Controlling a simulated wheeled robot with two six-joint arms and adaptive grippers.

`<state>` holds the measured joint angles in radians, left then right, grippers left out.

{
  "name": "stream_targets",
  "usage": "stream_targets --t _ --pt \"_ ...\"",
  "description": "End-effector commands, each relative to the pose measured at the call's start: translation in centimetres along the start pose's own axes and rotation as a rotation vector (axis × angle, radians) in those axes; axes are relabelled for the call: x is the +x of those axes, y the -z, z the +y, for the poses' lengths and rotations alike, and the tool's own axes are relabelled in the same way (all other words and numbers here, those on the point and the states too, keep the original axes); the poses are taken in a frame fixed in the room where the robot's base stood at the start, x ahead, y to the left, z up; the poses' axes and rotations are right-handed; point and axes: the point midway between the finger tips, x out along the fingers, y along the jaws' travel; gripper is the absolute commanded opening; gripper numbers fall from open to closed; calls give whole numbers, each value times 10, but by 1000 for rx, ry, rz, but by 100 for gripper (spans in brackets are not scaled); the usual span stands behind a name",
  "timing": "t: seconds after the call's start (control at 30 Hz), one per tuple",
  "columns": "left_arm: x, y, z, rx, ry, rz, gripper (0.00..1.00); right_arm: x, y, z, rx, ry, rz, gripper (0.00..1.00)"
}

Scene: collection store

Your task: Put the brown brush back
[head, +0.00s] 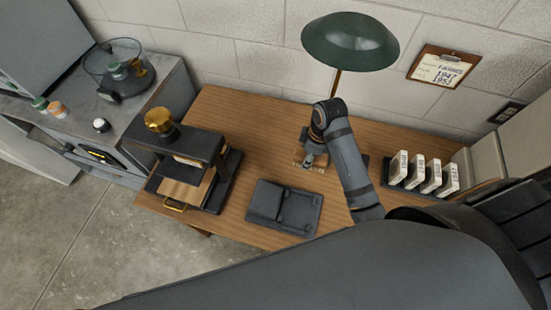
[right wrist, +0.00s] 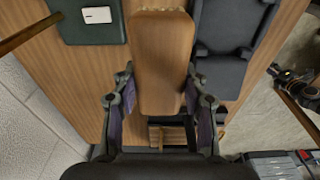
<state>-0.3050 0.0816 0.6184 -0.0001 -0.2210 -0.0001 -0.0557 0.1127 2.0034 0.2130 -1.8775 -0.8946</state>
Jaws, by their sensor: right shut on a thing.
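The brown brush (right wrist: 160,62) is a wooden block with pale bristles at its upper end in the right wrist view. My right gripper (right wrist: 160,105) is shut on it, with one finger on each side. In the head view my right gripper (head: 313,158) is over the back middle of the desk, and the brush is mostly hidden there. A dark holder with shallow recesses (head: 284,207) lies at the desk's front, and no brush is in it. It also shows in the right wrist view (right wrist: 222,72), right of the brush. My left gripper is not in view.
A black press with a brass knob (head: 160,121) stands left on the wooden desk (head: 245,118). A green lamp (head: 350,41) stands at the back. A rack of labelled white cards (head: 422,174) is at right. Bare desk lies between press and holder.

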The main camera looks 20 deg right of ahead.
Motion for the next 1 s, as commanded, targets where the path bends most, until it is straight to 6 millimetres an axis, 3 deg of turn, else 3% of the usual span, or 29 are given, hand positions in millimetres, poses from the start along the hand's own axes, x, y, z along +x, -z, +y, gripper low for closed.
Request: stream_targets --t 0.33,0.43,0.6,0.83,1.0 --pt "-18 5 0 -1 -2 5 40 46 84 30 -1 6 4 0" --pt "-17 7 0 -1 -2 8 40 74 96 36 -1 6 1 0" --pt "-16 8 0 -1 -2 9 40 97 109 43 1 3 1 0" --pt "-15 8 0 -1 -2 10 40 106 114 44 2 4 2 0" --pt "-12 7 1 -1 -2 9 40 134 114 46 2 4 0 0"
